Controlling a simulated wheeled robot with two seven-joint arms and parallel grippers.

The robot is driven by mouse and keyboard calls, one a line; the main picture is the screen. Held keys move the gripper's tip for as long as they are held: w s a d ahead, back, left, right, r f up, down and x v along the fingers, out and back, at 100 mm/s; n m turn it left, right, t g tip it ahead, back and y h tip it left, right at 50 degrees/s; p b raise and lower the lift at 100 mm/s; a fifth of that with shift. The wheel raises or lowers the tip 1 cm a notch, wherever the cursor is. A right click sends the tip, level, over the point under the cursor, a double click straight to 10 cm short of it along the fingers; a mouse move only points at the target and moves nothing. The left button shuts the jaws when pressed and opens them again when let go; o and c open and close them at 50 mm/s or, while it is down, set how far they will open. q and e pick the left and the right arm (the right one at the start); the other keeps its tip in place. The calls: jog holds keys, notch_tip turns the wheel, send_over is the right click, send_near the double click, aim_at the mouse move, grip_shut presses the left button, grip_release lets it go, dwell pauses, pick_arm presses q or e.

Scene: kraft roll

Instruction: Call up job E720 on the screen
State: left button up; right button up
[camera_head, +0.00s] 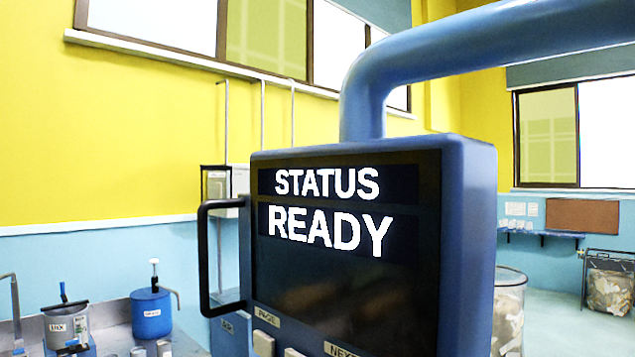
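The screen (335,285) is set in a blue control box (468,230) that hangs from a thick blue arm pipe (362,95) in the middle of the view. It shows "STATUS" (327,183) and "READY" (328,229) in white letters, and the area below the letters is dark. Under the screen are a "PAGE" label (266,316), a "NEXT" label (340,350) and pale buttons (264,343), partly cut off by the lower edge. No job number shows. Neither of my grippers is in view.
A black handle (205,260) sticks out from the box's left side. At lower left, a grey pot (66,325) and a blue pot (151,314) stand on a bench. At right are a filled wire bin (608,283) and a clear drum (509,310); floor between them is open.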

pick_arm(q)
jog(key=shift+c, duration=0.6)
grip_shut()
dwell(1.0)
